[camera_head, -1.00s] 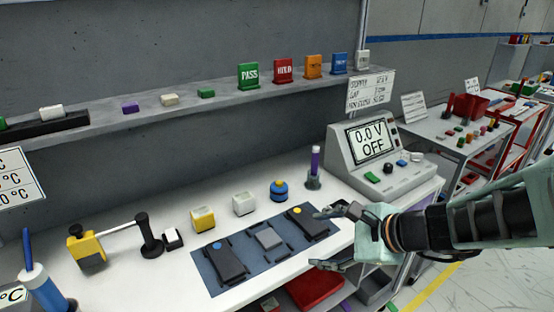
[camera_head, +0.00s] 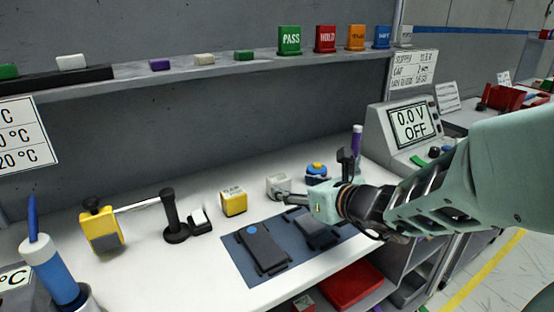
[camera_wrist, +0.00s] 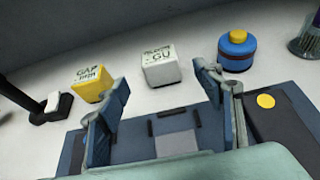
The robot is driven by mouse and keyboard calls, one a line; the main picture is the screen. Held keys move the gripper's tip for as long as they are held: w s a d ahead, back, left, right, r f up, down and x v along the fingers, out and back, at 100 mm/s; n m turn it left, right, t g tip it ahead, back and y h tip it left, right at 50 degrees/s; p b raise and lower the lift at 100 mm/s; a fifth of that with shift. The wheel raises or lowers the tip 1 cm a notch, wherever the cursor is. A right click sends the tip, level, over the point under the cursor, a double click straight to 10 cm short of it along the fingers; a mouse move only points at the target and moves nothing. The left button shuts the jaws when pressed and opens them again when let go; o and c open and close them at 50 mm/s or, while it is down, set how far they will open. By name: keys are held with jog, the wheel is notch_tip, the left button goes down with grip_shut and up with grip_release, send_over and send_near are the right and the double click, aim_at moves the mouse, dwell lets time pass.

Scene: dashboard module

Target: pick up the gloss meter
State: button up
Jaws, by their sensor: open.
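The gloss meter appears to be the small white box (camera_head: 278,186) at the back of the bench, behind the blue mat. In the wrist view this white box (camera_wrist: 160,68) carries a label ending in "GU". It stands upright between a yellow box (camera_wrist: 92,82) marked "GAP" and a blue round object (camera_wrist: 237,50). My gripper (camera_head: 312,182) is open and empty, just in front and to the right of the white box in the head view. In the wrist view the box shows beyond and between the spread fingers (camera_wrist: 165,88), apart from them.
The blue mat (camera_head: 232,262) holds dark modules (camera_head: 262,248); my gripper hides part of it. A yellow-black clamp stand (camera_head: 103,230) is at left. A shelf (camera_head: 200,72) runs above.

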aim_at(283, 182)
jog(key=b+x, duration=0.1)
jog(key=x, duration=0.7)
jog(key=shift+w+a+f, duration=0.15)
jog(key=shift+w, duration=0.15)
jog(key=c, duration=1.3)
jog(key=shift+c, duration=0.2)
